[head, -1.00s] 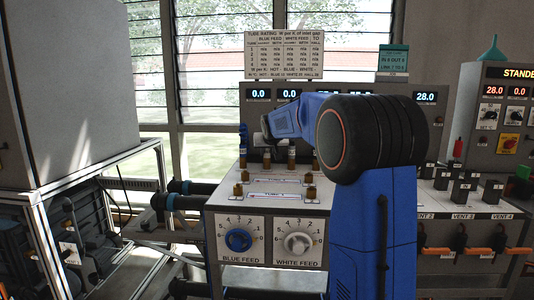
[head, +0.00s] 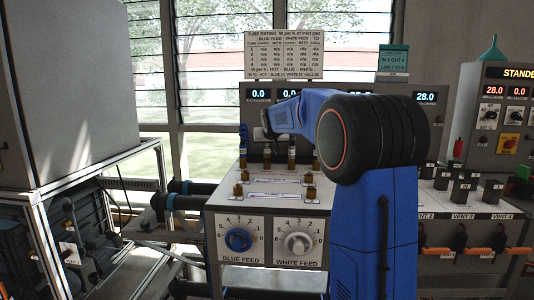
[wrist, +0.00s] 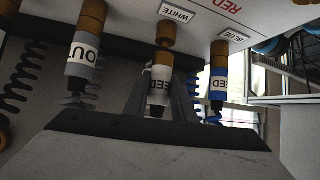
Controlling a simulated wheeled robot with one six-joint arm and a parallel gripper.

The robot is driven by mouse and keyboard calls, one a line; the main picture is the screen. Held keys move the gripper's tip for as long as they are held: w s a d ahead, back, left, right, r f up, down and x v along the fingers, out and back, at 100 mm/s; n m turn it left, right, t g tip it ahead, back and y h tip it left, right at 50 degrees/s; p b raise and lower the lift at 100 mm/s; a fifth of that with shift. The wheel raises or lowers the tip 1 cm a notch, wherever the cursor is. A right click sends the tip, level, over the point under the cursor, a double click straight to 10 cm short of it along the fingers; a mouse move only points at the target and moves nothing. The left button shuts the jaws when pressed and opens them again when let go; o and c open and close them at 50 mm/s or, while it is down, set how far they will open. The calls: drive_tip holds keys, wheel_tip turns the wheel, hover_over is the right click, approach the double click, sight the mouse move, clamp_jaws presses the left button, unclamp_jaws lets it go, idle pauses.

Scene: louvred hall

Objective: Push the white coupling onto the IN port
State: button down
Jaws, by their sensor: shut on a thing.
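My gripper (head: 267,136) is above the sloped panel at the back, partly hidden by my arm in the head view. In the wrist view its grey fingers are shut around the white coupling (wrist: 160,78), marked with letters ending "EED". A brown fitting (wrist: 166,28) beside the WHITE label lines up with this coupling; I cannot tell whether they are joined or just apart. The head view shows several brown ports (head: 241,175) on the panel, but their labels are too small to tell which is IN.
A blue coupling (wrist: 219,88) sits on a brown fitting on one side of the white one, and a grey coupling (wrist: 82,55) marked "OU" on the other. The panel (head: 275,215) carries BLUE FEED and WHITE FEED knobs. A rating sign (head: 285,55) stands behind.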

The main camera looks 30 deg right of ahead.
drive_tip(key=shift+r, duration=2.5)
